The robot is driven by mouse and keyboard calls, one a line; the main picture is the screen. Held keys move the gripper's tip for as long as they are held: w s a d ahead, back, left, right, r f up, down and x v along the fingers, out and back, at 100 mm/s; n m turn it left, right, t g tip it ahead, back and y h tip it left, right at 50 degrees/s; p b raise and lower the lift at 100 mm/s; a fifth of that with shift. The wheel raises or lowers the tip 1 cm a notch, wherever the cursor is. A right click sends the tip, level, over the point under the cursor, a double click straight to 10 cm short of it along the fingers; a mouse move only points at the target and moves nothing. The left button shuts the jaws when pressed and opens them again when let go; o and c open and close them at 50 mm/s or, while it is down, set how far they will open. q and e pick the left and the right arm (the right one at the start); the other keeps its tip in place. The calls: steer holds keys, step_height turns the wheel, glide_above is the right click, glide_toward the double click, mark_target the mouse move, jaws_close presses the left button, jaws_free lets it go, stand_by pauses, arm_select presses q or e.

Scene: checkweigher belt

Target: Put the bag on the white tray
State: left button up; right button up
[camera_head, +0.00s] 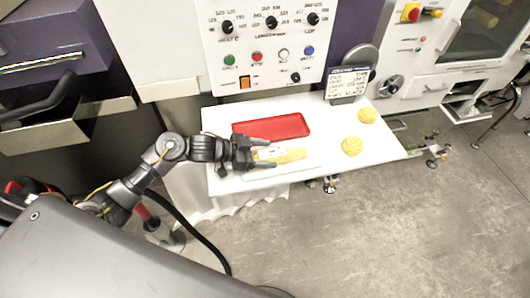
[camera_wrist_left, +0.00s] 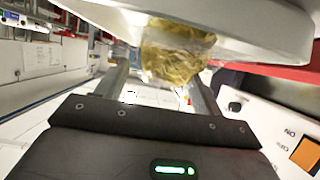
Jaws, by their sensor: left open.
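A clear bag with yellow contents (camera_head: 290,155) and a pale label lies over the white tray (camera_head: 312,166) at the front of the white table. The bag also shows in the left wrist view (camera_wrist_left: 177,52), against the white tray (camera_wrist_left: 250,28). My left gripper (camera_head: 260,154) is open at the bag's left end, its fingers apart on either side of that end. In the left wrist view the bag is just beyond the fingertips (camera_wrist_left: 160,82); whether they touch it I cannot tell. My right gripper is not in view.
A red tray (camera_head: 285,127) lies just behind the white tray. Two yellow round items (camera_head: 352,146) (camera_head: 367,116) sit at the right of the white table (camera_head: 225,183). A display (camera_head: 348,84) and a control panel (camera_head: 268,45) stand behind. The table's front edge is close.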

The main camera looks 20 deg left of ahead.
arm_select(q)
steer(key=shift+r, duration=0.15)
steer(key=b+v, duration=0.2)
steer(key=v, duration=1)
